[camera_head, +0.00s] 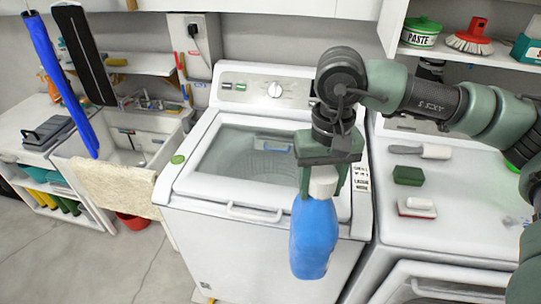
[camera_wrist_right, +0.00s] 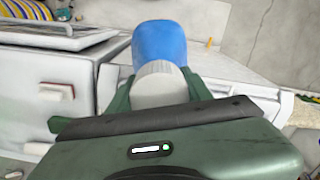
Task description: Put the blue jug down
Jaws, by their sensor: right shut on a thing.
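The blue jug (camera_head: 314,238) has a white cap and hangs upright in the head view, in front of the white top-loading washer (camera_head: 265,215). My right gripper (camera_head: 325,180) is shut on the jug at its white cap, with a green finger on each side. In the right wrist view the jug's blue body (camera_wrist_right: 158,42) shows beyond the cap, and the gripper fingers (camera_wrist_right: 155,92) flank the cap. The jug's base overlaps the washer's front in the picture; no surface is seen touching it. My left gripper is not in view.
A white machine (camera_head: 450,220) at the right bears a brush (camera_head: 436,151), a green sponge (camera_head: 408,175) and a red-and-white brush (camera_head: 417,207). A sink (camera_head: 125,145) with a beige towel (camera_head: 115,185) stands left. A shelf with a paste tin (camera_head: 420,35) hangs upper right.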

